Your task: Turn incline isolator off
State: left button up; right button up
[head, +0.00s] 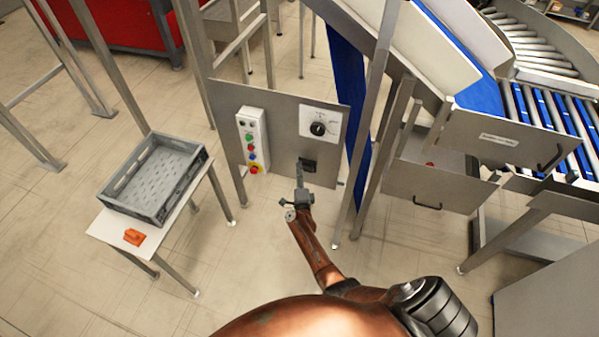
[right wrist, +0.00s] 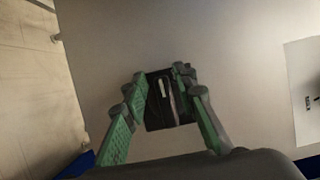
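A small black switch (head: 308,165), which looks like the isolator, is fixed low on a grey panel (head: 277,133). In the right wrist view the black switch (right wrist: 170,114) has a raised handle with a pale mark (right wrist: 162,88), nearly upright in that picture. My right gripper (head: 301,172) is at the panel, right in front of the switch. In the right wrist view its green-sided fingers (right wrist: 160,78) are apart, one on each side of the switch. I cannot tell whether they touch the handle. My left gripper is not in view.
A white dial plate with a black knob (head: 318,129) is above the switch. A button box (head: 251,140) is to its left. A grey crate (head: 157,178) and an orange object (head: 134,237) are on a stand at left. Metal posts and the conveyor (head: 550,105) are at right.

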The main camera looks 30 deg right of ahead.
jog(key=shift+o, duration=0.3)
jog(key=shift+s+d, duration=0.1)
jog(key=shift+d, duration=0.05)
jog(key=v, duration=0.7)
jog(key=shift+s, duration=0.2)
dwell(0.3)
